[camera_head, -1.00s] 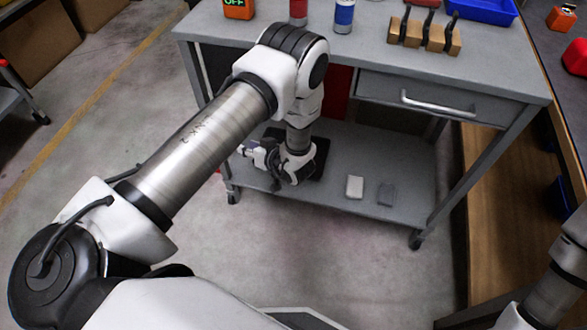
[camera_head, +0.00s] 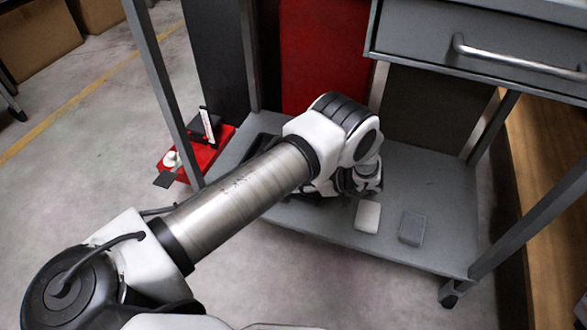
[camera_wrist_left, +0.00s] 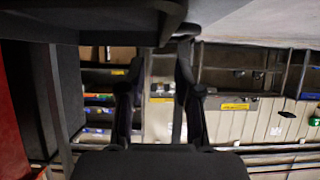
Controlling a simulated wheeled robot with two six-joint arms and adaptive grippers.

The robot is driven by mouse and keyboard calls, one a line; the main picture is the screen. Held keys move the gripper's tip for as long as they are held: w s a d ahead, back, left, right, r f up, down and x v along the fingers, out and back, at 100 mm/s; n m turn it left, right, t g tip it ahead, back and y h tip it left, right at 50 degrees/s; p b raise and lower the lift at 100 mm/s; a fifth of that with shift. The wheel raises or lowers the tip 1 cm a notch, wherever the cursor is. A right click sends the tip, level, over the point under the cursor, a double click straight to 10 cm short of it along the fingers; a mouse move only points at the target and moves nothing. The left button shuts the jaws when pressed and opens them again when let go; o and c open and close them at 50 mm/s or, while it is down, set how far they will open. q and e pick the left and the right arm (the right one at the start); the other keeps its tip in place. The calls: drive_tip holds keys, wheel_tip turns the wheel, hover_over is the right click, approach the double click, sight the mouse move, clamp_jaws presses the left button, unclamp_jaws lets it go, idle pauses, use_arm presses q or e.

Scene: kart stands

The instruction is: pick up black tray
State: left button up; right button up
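A black tray (camera_head: 262,148) lies on the grey lower shelf of the cart at its left side, and my left arm covers most of it. My left gripper is low over this shelf beside the tray, largely hidden behind my wrist in the head view. In the left wrist view its two dark fingers (camera_wrist_left: 160,58) stand apart with a clear gap. A dark slab (camera_wrist_left: 85,25) fills the top left of that view, close to the fingertips. I cannot tell whether it is the tray or whether the fingers touch it. My right gripper is out of view.
A white block (camera_head: 367,216) and a grey block (camera_head: 413,229) lie on the lower shelf (camera_head: 430,180), right of my wrist. Cart legs and a drawer (camera_head: 480,50) bound the space. A red case (camera_head: 208,152) with small items sits left of the cart.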

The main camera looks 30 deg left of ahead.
use_arm(q)
drive_tip(key=b+x, duration=0.1)
drive_tip(key=x, duration=0.1)
drive_tip(key=b+x, duration=0.2)
drive_tip(key=x, duration=0.1)
drive_tip(key=shift+s+f, duration=0.1)
drive_tip(key=shift+f, duration=0.45)
drive_tip(key=shift+s+a+f, duration=0.1)
drive_tip(key=shift+a+f, duration=0.05)
drive_tip(key=shift+a, duration=0.25)
clamp_jaws()
drive_tip(key=shift+r, duration=0.2)
drive_tip(key=shift+r, duration=0.1)
